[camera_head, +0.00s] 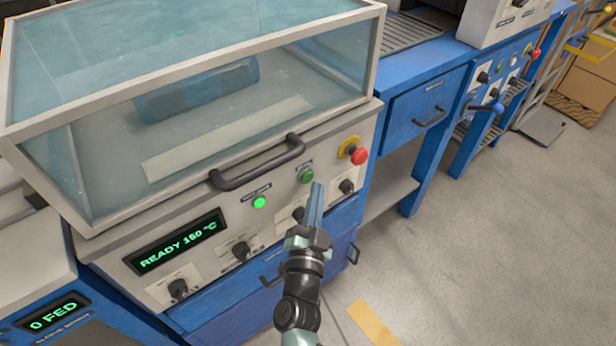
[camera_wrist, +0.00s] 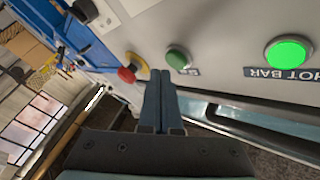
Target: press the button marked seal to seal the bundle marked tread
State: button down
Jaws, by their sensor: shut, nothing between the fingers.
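The darker green button (camera_head: 306,176) is on the sealer's front panel, between the lit green button and the red knob. In the wrist view this button (camera_wrist: 178,58) sits beside a label partly hidden by my fingers, of which only about "SE" shows. My gripper (camera_head: 317,187) is shut and empty, its fingertips just right of and below the button in the head view. In the wrist view the fingertips (camera_wrist: 160,76) are close by it; contact cannot be told. A dark blue bundle (camera_head: 200,90) lies under the clear hood (camera_head: 190,20); no tread mark is readable.
A lit green button (camera_wrist: 289,53) marked "HOT BAR" is beside it. A red emergency knob (camera_head: 359,156) is on the other side. A black hood handle (camera_head: 258,163) juts out above the buttons. A display (camera_head: 178,242) reads "READY 150 °C".

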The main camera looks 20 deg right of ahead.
jog(key=shift+w, duration=0.1)
jog(key=shift+w+a, duration=0.15)
jog(key=shift+w, duration=0.15)
jog(key=shift+w+a, duration=0.15)
jog(key=shift+w, duration=0.2)
dwell(0.8)
jog(key=shift+s, duration=0.1)
jog(key=shift+s+d, duration=0.3)
jog(key=shift+s, duration=0.35)
jog(key=shift+s+d+p, duration=0.1)
jog(key=shift+s+d, duration=0.2)
jog(key=shift+s, duration=0.5)
jog(key=shift+s+d+p, duration=0.15)
jog(key=shift+s+d, duration=0.1)
jog(key=shift+s, duration=0.5)
jog(key=shift+s+d+p, duration=0.1)
jog(key=shift+s+d, duration=0.2)
jog(key=shift+s, duration=0.5)
jog(key=shift+s+f, duration=0.1)
